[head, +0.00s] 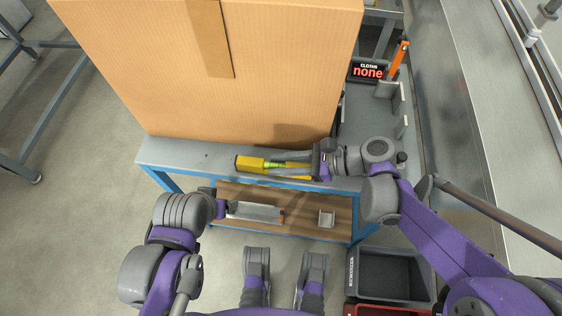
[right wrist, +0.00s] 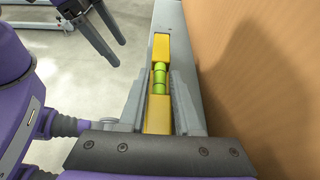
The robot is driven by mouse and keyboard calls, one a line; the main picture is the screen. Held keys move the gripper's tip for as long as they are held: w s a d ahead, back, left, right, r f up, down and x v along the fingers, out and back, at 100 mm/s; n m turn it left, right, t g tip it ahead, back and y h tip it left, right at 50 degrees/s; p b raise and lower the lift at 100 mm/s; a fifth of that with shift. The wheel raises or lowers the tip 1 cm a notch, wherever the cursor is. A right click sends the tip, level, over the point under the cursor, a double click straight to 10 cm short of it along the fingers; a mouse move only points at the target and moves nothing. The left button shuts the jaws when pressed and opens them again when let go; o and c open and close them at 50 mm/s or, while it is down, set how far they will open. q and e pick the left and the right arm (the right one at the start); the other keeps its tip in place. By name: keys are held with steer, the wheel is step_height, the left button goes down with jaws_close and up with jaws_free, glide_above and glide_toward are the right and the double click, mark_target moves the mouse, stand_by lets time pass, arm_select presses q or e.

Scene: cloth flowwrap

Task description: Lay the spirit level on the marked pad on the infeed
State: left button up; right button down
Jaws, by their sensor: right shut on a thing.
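The yellow spirit level (head: 249,163) with its green vial is at the narrow front strip of the bench, close to the cardboard box. My right gripper (head: 290,164) is shut on it. In the right wrist view the level (right wrist: 161,50) lies lengthwise between the two grey fingers (right wrist: 162,100), its far end beyond the fingertips. I cannot tell if it touches the bench top. My left gripper (head: 228,208) is lower left of it; its two dark fingers (right wrist: 103,45) stand apart and empty in the right wrist view. I cannot make out a marked pad.
A large cardboard box (head: 230,90) covers most of the grey bench (head: 175,153). A wooden lower shelf (head: 252,193) holds a metal-bladed tool and a small light-coloured part.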

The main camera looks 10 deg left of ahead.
steer(key=shift+f, duration=0.15)
steer(key=c, duration=0.6)
jaws_free()
